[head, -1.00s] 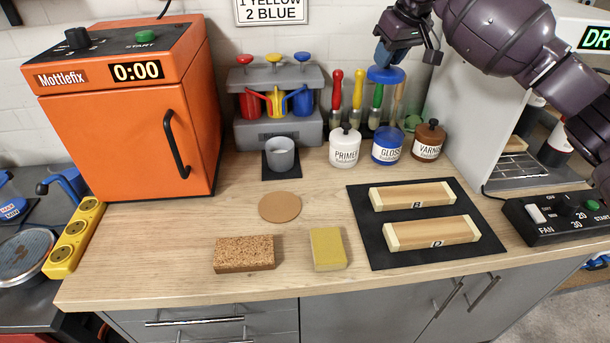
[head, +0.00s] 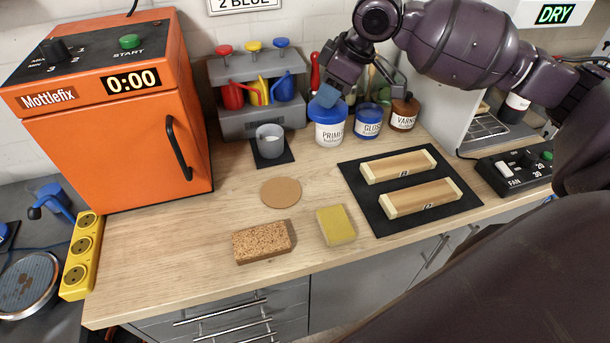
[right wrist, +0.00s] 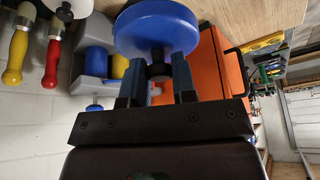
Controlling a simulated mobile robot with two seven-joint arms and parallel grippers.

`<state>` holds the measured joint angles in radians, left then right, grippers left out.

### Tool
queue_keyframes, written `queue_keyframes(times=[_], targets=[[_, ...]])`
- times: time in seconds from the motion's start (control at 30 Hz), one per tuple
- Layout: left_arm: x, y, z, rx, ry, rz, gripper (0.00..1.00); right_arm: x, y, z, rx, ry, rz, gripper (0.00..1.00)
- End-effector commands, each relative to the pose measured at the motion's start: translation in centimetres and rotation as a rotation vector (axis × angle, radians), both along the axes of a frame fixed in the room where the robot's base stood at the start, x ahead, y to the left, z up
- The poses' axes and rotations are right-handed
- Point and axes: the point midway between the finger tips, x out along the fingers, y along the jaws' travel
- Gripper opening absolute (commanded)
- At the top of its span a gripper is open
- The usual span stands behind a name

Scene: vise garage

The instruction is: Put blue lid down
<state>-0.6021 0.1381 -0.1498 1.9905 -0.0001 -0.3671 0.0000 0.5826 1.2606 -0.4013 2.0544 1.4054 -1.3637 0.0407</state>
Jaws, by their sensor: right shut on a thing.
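My right gripper (head: 329,96) is shut on the blue lid (head: 326,112), a round disc with a dark knob. The lid also shows in the right wrist view (right wrist: 157,28), its knob between the two fingers (right wrist: 157,75). In the head view the lid overlaps the top of the white PRIMER jar (head: 330,134); it appears held up in front of it, and I cannot tell the gap. The blue GLOSS jar (head: 368,129) stands to the right with no lid seen on it. My left gripper is not in view.
The brown VARNISH jar (head: 403,115) is beside GLOSS. A grey cup (head: 270,140) stands on a dark mat. A cork disc (head: 280,192), cork block (head: 262,243) and yellow sponge (head: 336,226) lie on the bench. Two wooden pieces lie on a black mat (head: 375,222). Bench around the cork disc is clear.

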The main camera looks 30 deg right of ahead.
Motion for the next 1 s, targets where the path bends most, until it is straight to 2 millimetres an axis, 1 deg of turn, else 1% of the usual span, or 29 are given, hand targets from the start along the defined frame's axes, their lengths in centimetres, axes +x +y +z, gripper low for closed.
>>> queue_keyframes(times=[0.07,0.17,0.27,0.6,0.7,0.83,1.0], targets=[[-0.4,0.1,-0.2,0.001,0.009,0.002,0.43,-0.6,0.0,-0.1,0.000,0.001,0.009,0.03],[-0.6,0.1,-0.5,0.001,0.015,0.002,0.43,-0.8,0.0,-1.1,0.001,0.003,0.013,0.03],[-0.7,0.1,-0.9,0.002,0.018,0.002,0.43,-0.8,0.0,-2.9,0.000,0.004,0.015,0.03],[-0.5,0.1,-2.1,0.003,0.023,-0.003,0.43,-0.8,0.1,-10.4,0.003,0.006,0.013,0.03],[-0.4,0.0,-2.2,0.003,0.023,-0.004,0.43,-0.9,0.0,-12.2,0.001,0.005,0.014,0.03],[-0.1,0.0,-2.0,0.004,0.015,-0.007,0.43,-0.8,0.0,-13.9,0.002,0.003,0.012,0.03],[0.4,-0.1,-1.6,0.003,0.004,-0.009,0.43,-0.8,0.0,-14.6,0.000,0.000,0.013,0.03]])
